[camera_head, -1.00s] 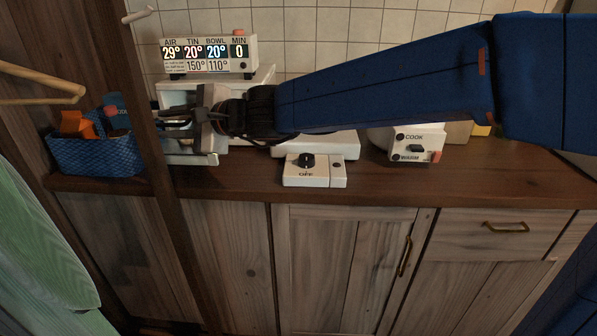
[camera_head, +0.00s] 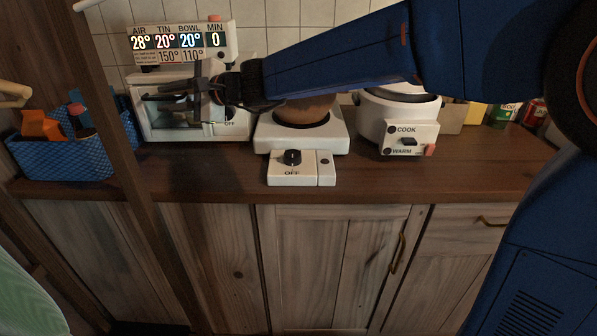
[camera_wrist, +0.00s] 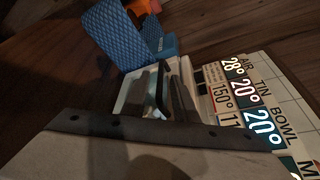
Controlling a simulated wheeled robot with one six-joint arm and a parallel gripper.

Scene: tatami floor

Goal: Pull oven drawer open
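The white oven (camera_head: 146,131) stands on the counter under the display panel, with a dark glassy front. My gripper (camera_head: 172,96) is in front of the oven's upper front, pointing left. Its dark fingers look parted, with nothing visible between them. In the wrist view the fingers (camera_wrist: 172,92) are close beside a pale panel (camera_wrist: 133,93), apparently part of the oven. My gripper covers part of the oven front. I cannot tell whether a finger touches the drawer or its handle, or how far the drawer is out.
The display panel (camera_head: 182,42) reads AIR 28. A hotplate (camera_head: 330,137) with a brown pot (camera_head: 305,110), an OFF switch box (camera_head: 292,170) and a cooker (camera_head: 385,125) stand to the right. The counter front is clear.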

